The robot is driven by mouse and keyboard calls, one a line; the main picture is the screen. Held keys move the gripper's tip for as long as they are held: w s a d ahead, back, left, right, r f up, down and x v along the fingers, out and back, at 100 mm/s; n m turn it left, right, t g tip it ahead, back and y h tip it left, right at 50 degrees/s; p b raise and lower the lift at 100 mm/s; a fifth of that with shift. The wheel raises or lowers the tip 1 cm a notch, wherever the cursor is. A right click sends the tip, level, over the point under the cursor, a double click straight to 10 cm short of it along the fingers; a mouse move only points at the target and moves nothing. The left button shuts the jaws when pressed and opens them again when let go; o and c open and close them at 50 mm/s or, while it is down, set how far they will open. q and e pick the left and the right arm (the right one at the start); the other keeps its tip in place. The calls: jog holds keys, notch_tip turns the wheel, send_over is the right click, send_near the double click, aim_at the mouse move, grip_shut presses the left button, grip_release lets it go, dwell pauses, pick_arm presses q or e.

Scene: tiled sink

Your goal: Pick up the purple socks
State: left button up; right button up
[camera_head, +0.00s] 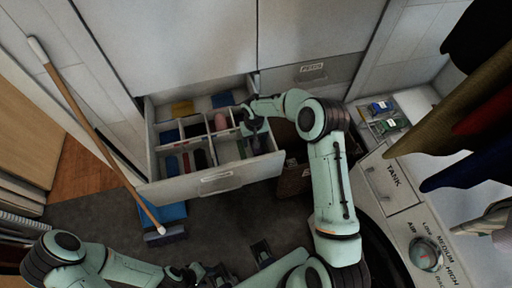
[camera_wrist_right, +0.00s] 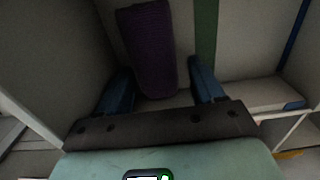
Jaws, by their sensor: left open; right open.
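The purple socks (camera_wrist_right: 148,45) show in the right wrist view as a ribbed, upright strip in a light-walled compartment. My right gripper (camera_wrist_right: 160,78) is open, with one blue finger on each side of the lower part of the socks; I cannot tell whether either touches them. In the head view my right gripper (camera_head: 254,135) reaches down into the right part of the open drawer (camera_head: 210,183) and largely hides the socks. My left gripper (camera_head: 238,262) is open and empty, low in the head view above the dark floor, away from the drawer.
Drawer dividers form several compartments with pink, red, blue and dark items. A green strip (camera_wrist_right: 206,35) stands right of the socks. A wooden-handled broom (camera_head: 100,140) leans at left. A washing machine (camera_head: 400,190) and hanging clothes (camera_head: 465,110) are at right.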

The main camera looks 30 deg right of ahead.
jog(key=c, duration=0.7)
jog(key=shift+r, duration=0.15)
